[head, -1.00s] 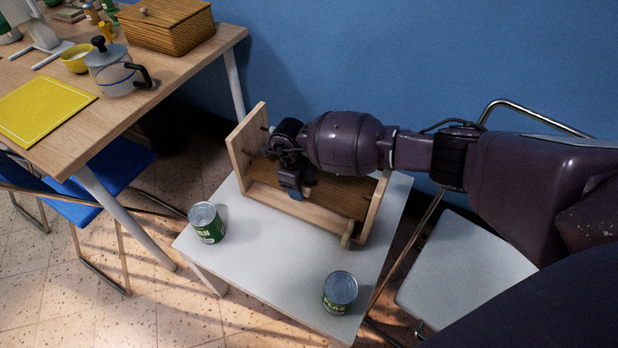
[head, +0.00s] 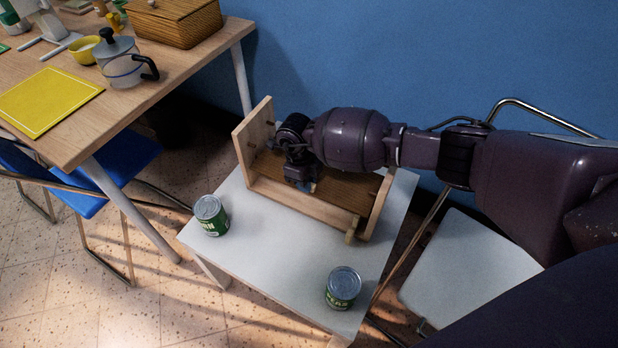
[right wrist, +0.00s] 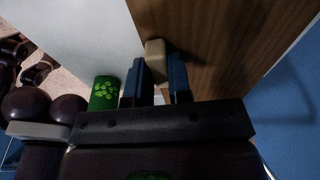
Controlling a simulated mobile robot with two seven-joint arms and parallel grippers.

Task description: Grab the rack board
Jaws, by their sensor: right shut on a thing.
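The wooden rack lies on the small white table, with pale upright ends and a pale front rail. Its brown rack board (head: 345,199) lies between the ends and also shows in the right wrist view (right wrist: 220,35). My right gripper (head: 308,187) reaches down over the rack, just behind the front rail. In the right wrist view my right gripper (right wrist: 160,78) has its blue fingers on both sides of a pale wooden piece at the brown board's edge, shut on it. My arm hides part of the board. My left gripper is out of view.
A green can (head: 211,215) stands at the left of the white table (head: 270,255), another can (head: 343,288) at the front right. A wooden desk (head: 160,80) is at the left, with a folding chair below it. A blue wall is behind.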

